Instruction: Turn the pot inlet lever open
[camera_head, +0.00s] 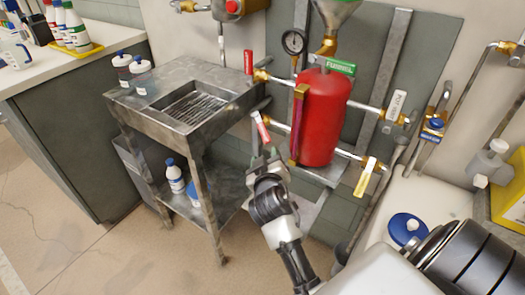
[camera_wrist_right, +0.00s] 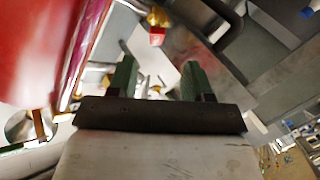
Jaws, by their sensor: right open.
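A red pot (camera_head: 322,115) hangs on the wall panel, with pipes and lever valves on both sides. A white-handled lever (camera_head: 396,106) at its upper right has small lettering that seems to begin with "POT"; I cannot read the rest. Other levers are a red one (camera_head: 249,62) at upper left, a red-and-white one (camera_head: 261,127) at lower left, and a yellow-and-white one (camera_head: 366,177) at lower right. My right gripper (camera_head: 263,158) is open and empty just below the red-and-white lever. Its spread fingers show in the right wrist view (camera_wrist_right: 158,80). My left gripper is out of view.
A metal sink stand (camera_head: 128,108) with bottles is left of the gripper. A green "FUNNEL" lever (camera_head: 340,67) and a gauge (camera_head: 294,42) sit above the pot. A white bucket with a blue lid (camera_head: 406,228) is at lower right. Floor is clear at lower left.

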